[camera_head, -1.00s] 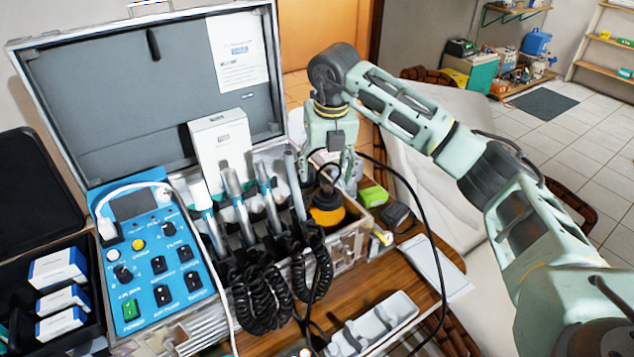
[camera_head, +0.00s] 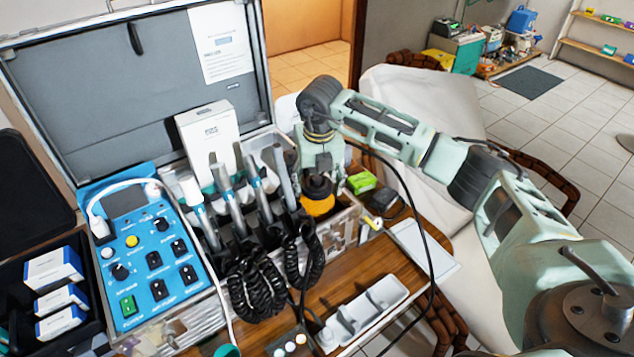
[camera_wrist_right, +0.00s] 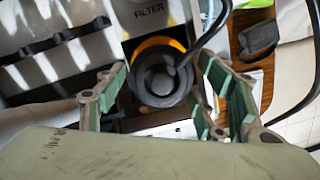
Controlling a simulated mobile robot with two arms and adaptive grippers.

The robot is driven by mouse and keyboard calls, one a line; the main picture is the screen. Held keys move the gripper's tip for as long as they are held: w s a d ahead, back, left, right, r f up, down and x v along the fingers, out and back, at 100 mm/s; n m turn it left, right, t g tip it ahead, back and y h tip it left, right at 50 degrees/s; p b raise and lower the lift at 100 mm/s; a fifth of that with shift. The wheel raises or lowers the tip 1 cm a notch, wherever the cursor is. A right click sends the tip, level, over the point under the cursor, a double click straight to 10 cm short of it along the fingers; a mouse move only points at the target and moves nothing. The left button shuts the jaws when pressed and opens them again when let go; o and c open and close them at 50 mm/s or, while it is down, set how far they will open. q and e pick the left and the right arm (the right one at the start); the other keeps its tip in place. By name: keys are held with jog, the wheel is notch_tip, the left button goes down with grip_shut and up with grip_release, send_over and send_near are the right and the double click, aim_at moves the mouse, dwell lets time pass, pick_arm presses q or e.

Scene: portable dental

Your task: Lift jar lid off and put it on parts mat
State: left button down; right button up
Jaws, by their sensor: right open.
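The jar (camera_head: 318,206) is orange with a dark round lid (camera_head: 317,186) and stands in the right end compartment of the open case. In the right wrist view the black lid (camera_wrist_right: 161,80) shows from above, with an orange rim behind it. My right gripper (camera_head: 320,178) is open above the jar. In the wrist view its fingers (camera_wrist_right: 160,88) stand on either side of the lid, with gaps visible. A pale flat sheet (camera_head: 424,245), possibly the parts mat, lies bare on the wooden table right of the case. My left gripper is not in view.
Handpieces with coiled black cords (camera_head: 258,290) stand left of the jar. A white box (camera_head: 208,140) is behind them. A green box (camera_head: 361,182) and a white divided tray (camera_head: 366,310) lie near the case. A black cable hangs beside my right arm.

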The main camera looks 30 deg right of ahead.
jog(key=c, duration=0.8)
jog(key=shift+r, duration=0.1)
